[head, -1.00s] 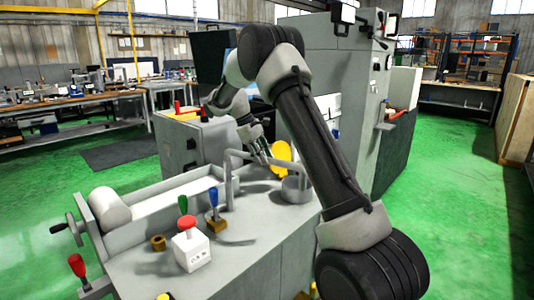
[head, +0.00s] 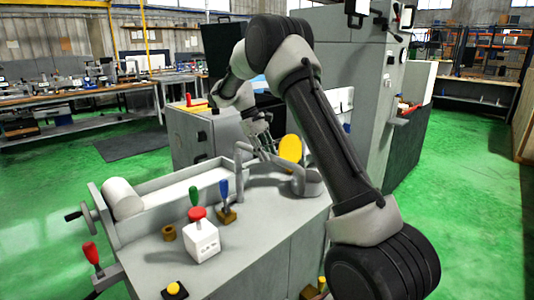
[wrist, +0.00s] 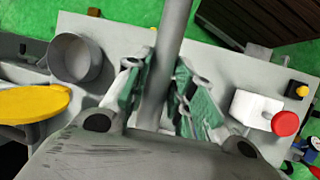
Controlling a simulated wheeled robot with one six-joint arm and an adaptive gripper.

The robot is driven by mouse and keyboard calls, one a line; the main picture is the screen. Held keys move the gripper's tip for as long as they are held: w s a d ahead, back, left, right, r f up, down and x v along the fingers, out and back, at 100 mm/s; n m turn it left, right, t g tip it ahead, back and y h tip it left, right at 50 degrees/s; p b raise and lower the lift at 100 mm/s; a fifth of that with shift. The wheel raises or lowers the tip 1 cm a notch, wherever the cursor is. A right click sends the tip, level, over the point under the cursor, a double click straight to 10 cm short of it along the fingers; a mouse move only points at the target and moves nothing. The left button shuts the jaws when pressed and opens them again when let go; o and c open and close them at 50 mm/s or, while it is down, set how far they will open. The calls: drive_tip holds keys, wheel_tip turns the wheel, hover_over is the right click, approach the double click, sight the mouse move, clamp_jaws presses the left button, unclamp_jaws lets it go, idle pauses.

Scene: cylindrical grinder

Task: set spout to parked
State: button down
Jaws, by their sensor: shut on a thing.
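The spout (head: 241,171) is a grey bent pipe above the grinder's top. One leg hangs down at the left and the other end reaches toward a round grey cup-like part (head: 313,184). My gripper (head: 266,150) is at the upper, crosswise stretch of the pipe. In the wrist view the pipe (wrist: 168,55) runs between the green finger pads of my gripper (wrist: 160,95), which is shut on it. The grey cup-like part (wrist: 72,60) stands left of the fingers there. The pipe's lower end is hidden in the wrist view.
A yellow disc (head: 290,151) stands close behind the spout. A white box with a red button (head: 200,238), green lever (head: 195,190), blue lever (head: 225,190) and yellow button (head: 174,289) are on the front left. A grey cabinet (head: 200,135) stands behind.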

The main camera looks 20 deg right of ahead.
drive_tip(key=c, duration=1.2)
unclamp_jaws()
drive_tip(key=shift+a, duration=0.2)
drive_tip(key=v, duration=1.2)
